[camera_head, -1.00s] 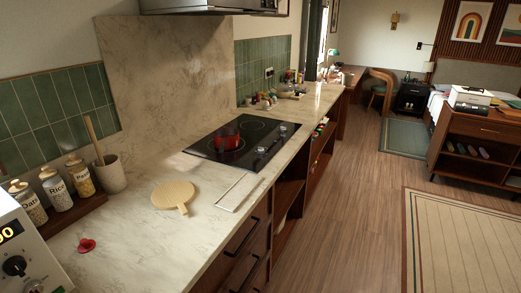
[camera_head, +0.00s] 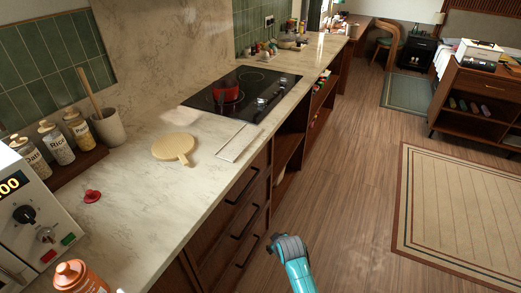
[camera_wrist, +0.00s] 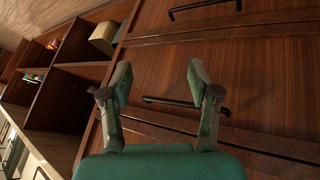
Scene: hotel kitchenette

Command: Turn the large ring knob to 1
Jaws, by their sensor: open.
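The black hob (camera_head: 240,93) is set into the marble counter in the head view. Small silver knobs (camera_head: 261,102) sit along its right, front side; their markings and pointer positions are too small to read, and I cannot tell which one is for the large ring. My gripper (camera_wrist: 160,78) is open and empty in the wrist view, in front of the wooden drawer fronts. In the head view, my teal arm is low over the floor, right of the counter and well away from the hob.
Drawer handles (camera_wrist: 200,8) stick out near my gripper. The floor (camera_head: 350,190) is clear.

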